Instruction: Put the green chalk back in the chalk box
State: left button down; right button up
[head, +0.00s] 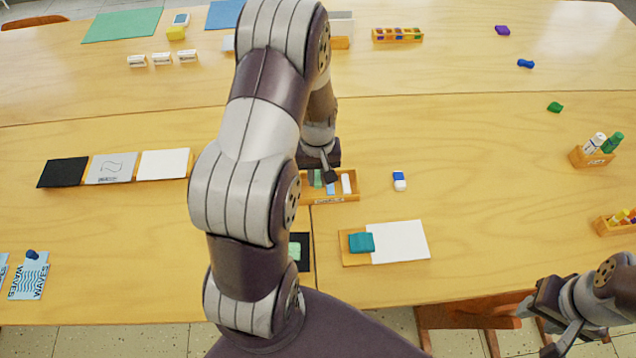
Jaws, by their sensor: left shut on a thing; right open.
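The wooden chalk box (330,200) sits near the middle of the table, partly covered by my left arm. A white chalk (346,184) and a blue chalk (331,188) stand in it. The green chalk (317,179) is at the box's left part, below my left gripper (322,174). That gripper is shut on the green chalk, right over the box. I cannot tell whether the chalk touches the box floor. My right gripper (556,318) is open and empty, off the table's front edge at the lower right.
A blue-and-white eraser (399,181) lies right of the box. In front are a wooden board (352,258) with a teal block (361,243) and white paper (400,242). A light green pad (294,252) lies on a black square, partly hidden by my arm.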

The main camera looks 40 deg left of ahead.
aim_at(316, 193)
pick_arm(q)
jog(key=f, duration=0.3)
jog(key=shift+s+a+f, duration=0.1)
jog(key=shift+s+f, duration=0.15)
jog(key=shift+s, duration=0.05)
jog(key=shift+w+f, duration=0.2)
jog(key=shift+f, duration=0.1)
jog(key=shift+s, duration=0.1)
jog(key=c, duration=1.3)
grip_release()
jog(key=shift+f, duration=0.15)
jog(key=shift+c, duration=0.2)
notch_tip(316, 193, up, 12)
jog(key=shift+r+p, duration=0.1)
jog(key=shift+p, duration=0.25)
jog(key=s+d+r+m, duration=0.2)
jog(key=s+d+m, duration=0.2)
jog(key=d, duration=0.2)
jog(key=s+d+r+m+t, duration=0.1)
jog(key=s+d+r+m, duration=0.1)
jog(key=d, duration=0.5)
jog(key=shift+s+m, duration=0.85)
jog(key=shift+m, duration=0.25)
